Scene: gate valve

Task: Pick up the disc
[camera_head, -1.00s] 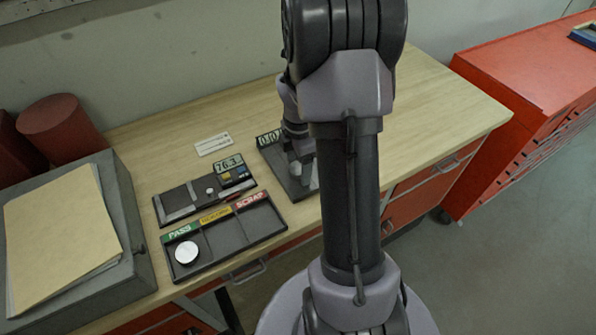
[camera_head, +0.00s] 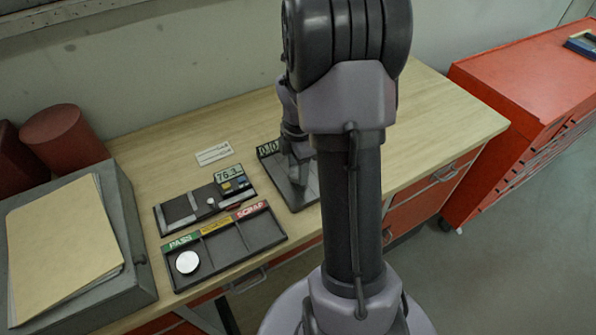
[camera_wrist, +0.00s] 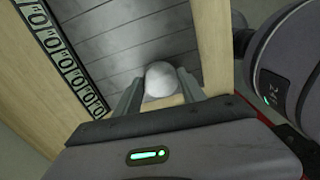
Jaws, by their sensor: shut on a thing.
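A pale round disc (camera_wrist: 160,80) sits between the two fingers of my gripper (camera_wrist: 159,78) in the wrist view. The gripper is shut on it, above or on a dark slatted surface; I cannot tell whether the disc is clear of it. In the head view my gripper (camera_head: 299,179) is low over the dark tray (camera_head: 309,196) with a number display, and the held disc is mostly hidden there. Another white disc (camera_head: 187,262) lies in the PASS compartment of the sorting tray (camera_head: 238,240).
A gauge (camera_head: 205,203) reading about 76.3 stands behind the sorting tray. A white label (camera_head: 213,153) lies farther back. A grey box (camera_head: 140,278) with folders is at the left, and a red cabinet (camera_head: 520,95) at the right. The bench's right end is clear.

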